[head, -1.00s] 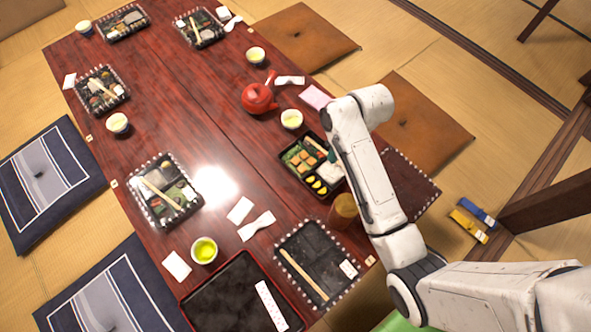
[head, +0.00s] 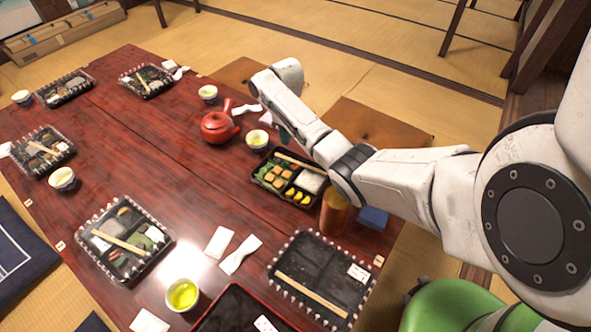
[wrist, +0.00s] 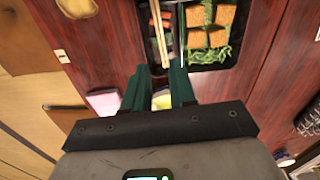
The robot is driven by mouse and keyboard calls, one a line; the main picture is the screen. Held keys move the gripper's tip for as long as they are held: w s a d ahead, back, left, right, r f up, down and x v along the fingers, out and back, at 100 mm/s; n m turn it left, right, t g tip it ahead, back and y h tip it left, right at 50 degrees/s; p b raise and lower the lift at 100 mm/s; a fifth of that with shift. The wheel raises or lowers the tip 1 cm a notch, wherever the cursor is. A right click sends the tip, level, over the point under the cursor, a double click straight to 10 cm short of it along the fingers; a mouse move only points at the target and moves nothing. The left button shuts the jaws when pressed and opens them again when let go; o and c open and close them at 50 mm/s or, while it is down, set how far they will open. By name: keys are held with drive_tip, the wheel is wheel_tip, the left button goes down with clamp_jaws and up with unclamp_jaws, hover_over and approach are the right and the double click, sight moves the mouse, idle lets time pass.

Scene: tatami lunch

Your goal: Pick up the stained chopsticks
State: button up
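Pale chopsticks (head: 300,160) lie across the back part of a filled bento box (head: 262,182) on the red table. In the wrist view these chopsticks (wrist: 159,35) lie along the bento's left part, just beyond my fingertips. Other chopsticks lie on the emptied black tray (head: 312,296) and on the left bento (head: 121,241). I cannot tell from any stain which are the stained ones. My gripper (wrist: 162,70) has two dark green fingers apart with nothing held between them. In the head view my arm mostly hides it.
A red teapot (head: 218,127) and a tea cup (head: 257,140) stand close by the bento. An amber cup (head: 334,212) and a blue box (head: 373,218) stand near my arm. A green tea cup (head: 183,294) is at the front. The table's middle is clear.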

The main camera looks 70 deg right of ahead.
sight(288, 159)
wheel_tip(288, 159, down, 9)
drive_tip(key=b, duration=0.4)
drive_tip(key=shift+a+b, duration=0.15)
drive_tip(key=shift+b, duration=0.25)
drive_tip(key=shift+r, duration=0.1)
clamp_jaws()
